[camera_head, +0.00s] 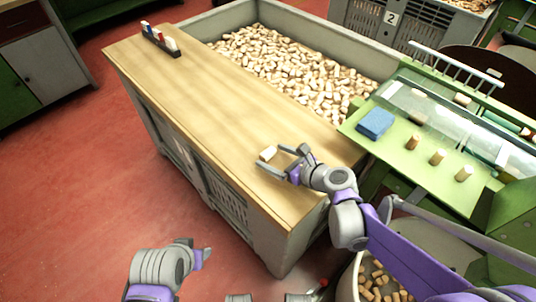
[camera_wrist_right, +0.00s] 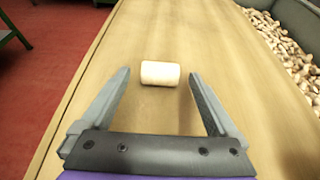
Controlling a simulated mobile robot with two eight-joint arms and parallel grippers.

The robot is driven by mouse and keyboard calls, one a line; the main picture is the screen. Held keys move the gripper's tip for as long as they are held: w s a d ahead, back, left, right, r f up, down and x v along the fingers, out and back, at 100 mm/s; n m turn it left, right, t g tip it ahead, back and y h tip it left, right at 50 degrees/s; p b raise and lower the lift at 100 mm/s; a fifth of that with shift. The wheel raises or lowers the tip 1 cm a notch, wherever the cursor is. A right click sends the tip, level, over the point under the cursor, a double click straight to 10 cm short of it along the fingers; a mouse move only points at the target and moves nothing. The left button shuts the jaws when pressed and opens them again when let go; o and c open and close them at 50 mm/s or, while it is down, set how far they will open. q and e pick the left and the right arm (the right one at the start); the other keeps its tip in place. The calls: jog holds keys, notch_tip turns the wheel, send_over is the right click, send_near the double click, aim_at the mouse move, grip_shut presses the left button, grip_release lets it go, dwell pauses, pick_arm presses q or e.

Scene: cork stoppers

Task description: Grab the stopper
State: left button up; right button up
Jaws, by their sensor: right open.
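A pale cork stopper (camera_head: 268,153) lies on its side on the wooden board near its front end. My right gripper (camera_head: 284,159) is open and low over the board, with the stopper just at its fingertips. In the right wrist view the stopper (camera_wrist_right: 160,73) lies ahead of and between the two open fingers (camera_wrist_right: 160,76), with a gap on each side and neither finger touching it. My left gripper (camera_head: 204,254) is at the lower left, over the red floor, away from the board; its fingers are too small to judge.
The wooden board (camera_head: 190,85) is mostly bare and covers part of a grey crate full of corks (camera_head: 300,70). A small rack with coloured pieces (camera_head: 160,40) stands at its far end.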

jog(key=shift+w+a+f, duration=0.15)
jog(key=shift+w+a, duration=0.15)
jog(key=shift+a, duration=0.05)
jog(key=shift+c, duration=0.2)
jog(key=c, duration=1.4)
jog(key=shift+o, duration=0.2)
